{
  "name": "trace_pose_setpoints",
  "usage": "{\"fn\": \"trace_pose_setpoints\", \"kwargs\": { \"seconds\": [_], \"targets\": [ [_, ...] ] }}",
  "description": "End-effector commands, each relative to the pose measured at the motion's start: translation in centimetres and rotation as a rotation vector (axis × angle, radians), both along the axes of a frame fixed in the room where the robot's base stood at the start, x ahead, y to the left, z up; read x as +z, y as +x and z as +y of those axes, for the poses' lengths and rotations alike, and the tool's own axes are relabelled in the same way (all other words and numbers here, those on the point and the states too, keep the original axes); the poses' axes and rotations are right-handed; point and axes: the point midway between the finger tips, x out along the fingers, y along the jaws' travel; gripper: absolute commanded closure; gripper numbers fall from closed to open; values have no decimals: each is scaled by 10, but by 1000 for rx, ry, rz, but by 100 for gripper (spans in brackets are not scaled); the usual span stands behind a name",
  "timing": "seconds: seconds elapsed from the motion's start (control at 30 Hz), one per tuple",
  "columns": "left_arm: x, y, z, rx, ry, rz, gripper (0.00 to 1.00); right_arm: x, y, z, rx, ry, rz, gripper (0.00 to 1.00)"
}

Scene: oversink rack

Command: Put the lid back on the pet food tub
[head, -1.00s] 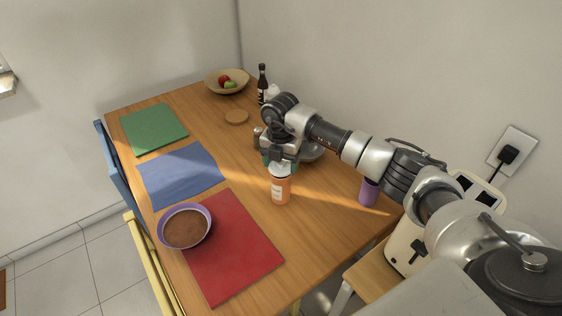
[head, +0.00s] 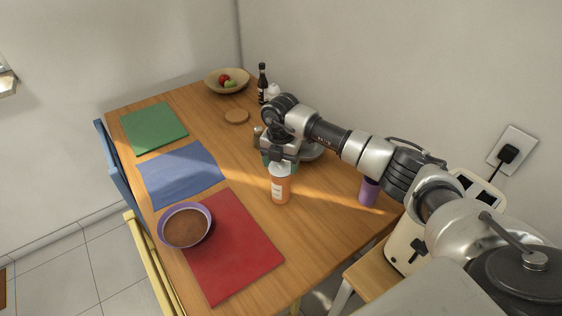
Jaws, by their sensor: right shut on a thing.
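My right gripper (head: 283,157) points down over the middle of the table, just behind an orange bottle with a white label. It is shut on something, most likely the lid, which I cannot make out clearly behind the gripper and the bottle. A small teal patch (head: 266,161) shows below and beside the gripper. It may be the pet food tub, mostly hidden; I cannot tell whether the lid touches it. My left gripper is not in view.
The orange bottle (head: 280,188) stands close in front of the gripper. A purple bowl (head: 209,214) with brown contents sits partly on the red mat (head: 235,258). The blue mat (head: 180,175) is clear.

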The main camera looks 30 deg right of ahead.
Motion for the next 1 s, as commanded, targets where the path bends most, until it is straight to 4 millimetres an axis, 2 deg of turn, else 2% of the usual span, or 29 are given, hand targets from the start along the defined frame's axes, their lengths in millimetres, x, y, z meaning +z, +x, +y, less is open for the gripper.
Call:
{"fn": "trace_pose_setpoints", "kwargs": {
  "seconds": [0.2,0.23,0.4,0.43,1.0],
  "targets": [
    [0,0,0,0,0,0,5,0,0,0,0,0,0,52],
    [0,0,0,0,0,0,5,0,0,0,0,0,0,29],
    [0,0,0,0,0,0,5,0,0,0,0,0,0,3],
    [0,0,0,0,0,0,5,0,0,0,0,0,0,1],
    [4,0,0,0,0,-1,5,5,0,0,0,0,0,0]
  ]
}}
